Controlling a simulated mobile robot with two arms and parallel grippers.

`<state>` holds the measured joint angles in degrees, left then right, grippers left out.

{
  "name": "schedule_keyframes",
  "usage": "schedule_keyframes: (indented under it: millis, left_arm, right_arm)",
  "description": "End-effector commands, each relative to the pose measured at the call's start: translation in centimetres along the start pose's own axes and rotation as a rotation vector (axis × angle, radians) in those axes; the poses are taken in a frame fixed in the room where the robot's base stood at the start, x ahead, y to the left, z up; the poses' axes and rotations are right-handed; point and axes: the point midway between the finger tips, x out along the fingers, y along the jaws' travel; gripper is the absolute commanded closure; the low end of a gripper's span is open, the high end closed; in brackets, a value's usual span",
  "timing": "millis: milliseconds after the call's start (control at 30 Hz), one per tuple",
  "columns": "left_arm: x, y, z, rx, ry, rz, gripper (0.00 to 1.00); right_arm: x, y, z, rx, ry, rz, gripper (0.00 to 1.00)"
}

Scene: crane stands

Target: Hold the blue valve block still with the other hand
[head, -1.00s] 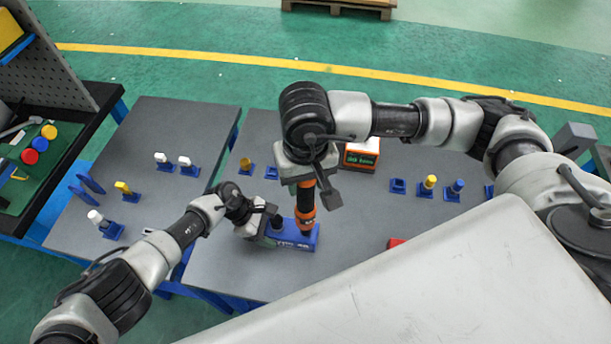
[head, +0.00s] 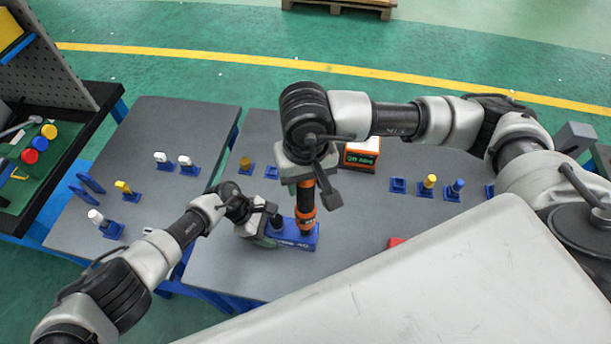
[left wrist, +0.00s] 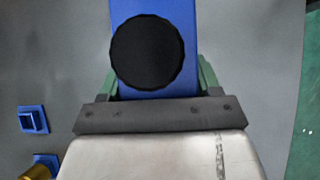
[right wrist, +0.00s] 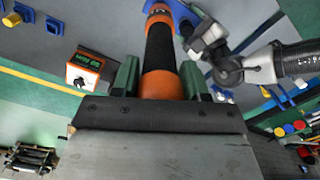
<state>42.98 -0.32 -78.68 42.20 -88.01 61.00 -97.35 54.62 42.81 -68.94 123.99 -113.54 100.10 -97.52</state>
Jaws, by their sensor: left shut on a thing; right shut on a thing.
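The blue valve block (head: 305,238) lies near the front of the middle table. My left gripper (head: 268,236) is shut on it from the left. In the left wrist view the block (left wrist: 190,50) sits between the green fingers (left wrist: 157,82), with a round black knob (left wrist: 146,52) on top. My right gripper (head: 305,182) is shut on an upright orange and black tool (head: 305,205) above the block. The right wrist view shows the tool (right wrist: 160,50) between the green fingers (right wrist: 160,80). The tool's lower end is over the block; I cannot tell whether it touches.
An orange and white box (head: 362,153) stands behind my right gripper. Small blue stands with yellow, white or blue pegs are spread over the grey tables, such as a yellow one (head: 430,183). A red thing (head: 396,242) shows partly at the front.

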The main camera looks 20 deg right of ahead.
Motion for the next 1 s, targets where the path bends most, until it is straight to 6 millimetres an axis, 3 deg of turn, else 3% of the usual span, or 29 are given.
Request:
schedule_keyframes:
  millis: [700,1000]
  left_arm:
    - [-0.1,0.1,0.1,0.001,-0.002,0.001,0.68]
    - [-0.1,0.1,0.1,0.001,-0.002,0.001,0.68]
  right_arm:
    - [0.0,0.0,0.0,0.001,0.002,-0.001,0.97]
    - [-1.6,-0.1,-0.1,0.001,0.004,-0.003,0.97]
